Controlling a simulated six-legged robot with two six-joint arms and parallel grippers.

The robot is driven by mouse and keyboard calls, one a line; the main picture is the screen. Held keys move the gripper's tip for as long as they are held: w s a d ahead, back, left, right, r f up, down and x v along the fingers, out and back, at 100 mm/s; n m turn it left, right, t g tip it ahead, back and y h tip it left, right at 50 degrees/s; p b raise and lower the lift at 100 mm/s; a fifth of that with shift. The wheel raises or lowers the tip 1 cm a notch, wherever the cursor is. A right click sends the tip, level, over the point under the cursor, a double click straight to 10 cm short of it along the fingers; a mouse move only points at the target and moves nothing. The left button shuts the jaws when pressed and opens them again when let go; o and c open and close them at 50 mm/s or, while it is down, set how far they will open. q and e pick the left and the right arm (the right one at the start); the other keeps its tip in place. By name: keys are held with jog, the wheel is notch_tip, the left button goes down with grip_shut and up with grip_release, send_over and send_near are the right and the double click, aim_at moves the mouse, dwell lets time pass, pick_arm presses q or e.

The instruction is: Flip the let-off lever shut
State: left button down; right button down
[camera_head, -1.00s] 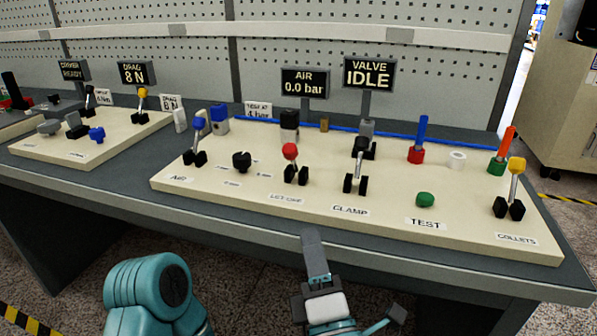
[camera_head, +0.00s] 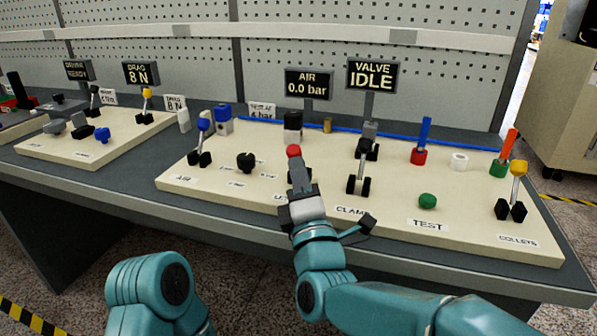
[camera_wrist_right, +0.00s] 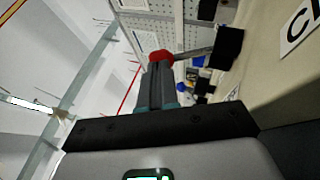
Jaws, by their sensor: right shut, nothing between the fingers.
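The let-off lever has a red ball knob (camera_head: 293,151) on a metal stalk and stands on the cream panel (camera_head: 262,215), above the largely covered LET-OFF label. My right gripper (camera_head: 299,166) is shut and empty, its fingertips just in front of and below the knob, hiding the stalk and black base in the head view. In the right wrist view the red knob (camera_wrist_right: 160,56) sits right at the tips of the shut fingers (camera_wrist_right: 161,74), its stalk running to a black block (camera_wrist_right: 228,48). I cannot tell whether they touch. My left gripper is out of view.
The AIR lever (camera_head: 203,125) with a blue knob and a black dial (camera_head: 245,161) stand to the left. The CLAMP lever (camera_head: 363,150) stands close on the right, then the green TEST button (camera_head: 427,200). Signs read AIR 0.0 bar (camera_head: 309,84) and VALVE IDLE (camera_head: 372,75).

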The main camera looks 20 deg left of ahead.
jog(key=shift+r, duration=0.1)
dwell(0.3)
jog(key=shift+w+r+p, duration=0.1)
jog(key=shift+r+p, duration=0.05)
jog(key=shift+p, duration=0.3)
jog(key=w+r+m+g+h+p, duration=0.3)
jog(key=w+g+p, duration=0.4)
jog(key=p, duration=2.5)
jog(key=shift+w+d+r+m+g+h+p, duration=0.15)
jog(key=shift+w+r+m+g+h+p, duration=0.2)
jog(key=shift+m+g+h, duration=0.45)
jog(key=shift+m+y, duration=0.3)
jog(key=shift+d+r, duration=0.1)
jog(key=shift+d, duration=0.1)
